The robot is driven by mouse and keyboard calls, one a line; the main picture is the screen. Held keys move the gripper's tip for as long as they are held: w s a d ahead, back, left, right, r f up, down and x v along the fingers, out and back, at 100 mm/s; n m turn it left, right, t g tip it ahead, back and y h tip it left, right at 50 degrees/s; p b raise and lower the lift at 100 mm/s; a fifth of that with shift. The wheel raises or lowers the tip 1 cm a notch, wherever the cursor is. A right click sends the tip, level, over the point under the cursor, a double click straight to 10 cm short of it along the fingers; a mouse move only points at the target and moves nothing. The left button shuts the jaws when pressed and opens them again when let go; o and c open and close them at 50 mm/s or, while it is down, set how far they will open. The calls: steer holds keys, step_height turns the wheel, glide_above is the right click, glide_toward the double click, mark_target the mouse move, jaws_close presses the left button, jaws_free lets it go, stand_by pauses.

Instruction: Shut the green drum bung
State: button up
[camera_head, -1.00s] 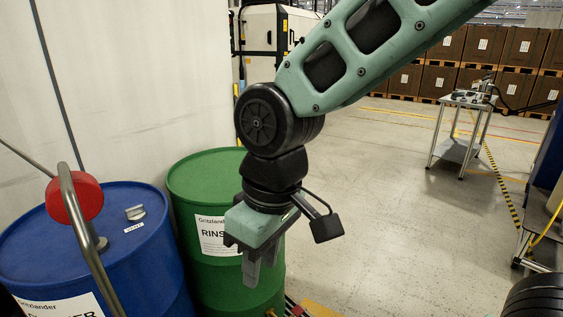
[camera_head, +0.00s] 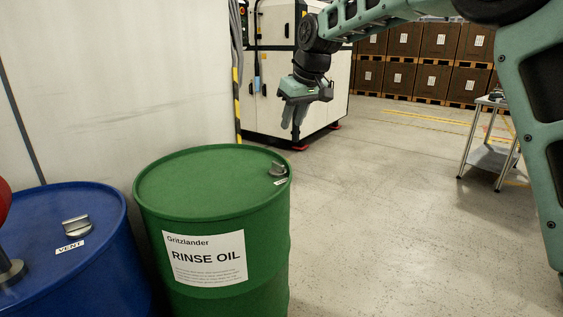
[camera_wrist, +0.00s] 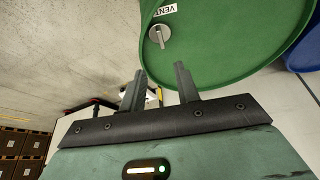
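The green drum (camera_head: 215,175), labelled RINSE OIL, stands upright in the middle of the head view. Its bung (camera_head: 277,169) is a small grey metal piece with a raised grip, near the right rim beside a label. The wrist view shows the green drum top (camera_wrist: 215,45) and the bung (camera_wrist: 159,36) beside a VENT label. My gripper (camera_head: 292,130) is empty, above and beyond the drum's right rim in the head view, fingers pointing down. In the wrist view my gripper (camera_wrist: 161,76) has its fingers apart, with the bung past the tips, not touched.
A blue drum (camera_head: 65,235) with its own grey vent bung (camera_head: 76,225) stands left of the green drum. A pale wall is behind. A white cabinet (camera_head: 270,95) stands behind my gripper. The floor right of the drums is clear up to a small table (camera_head: 490,155).

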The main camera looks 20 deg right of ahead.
mark_target(278, 163)
steer(key=x, duration=1.5)
steer(key=shift+s, duration=0.1)
jaws_close()
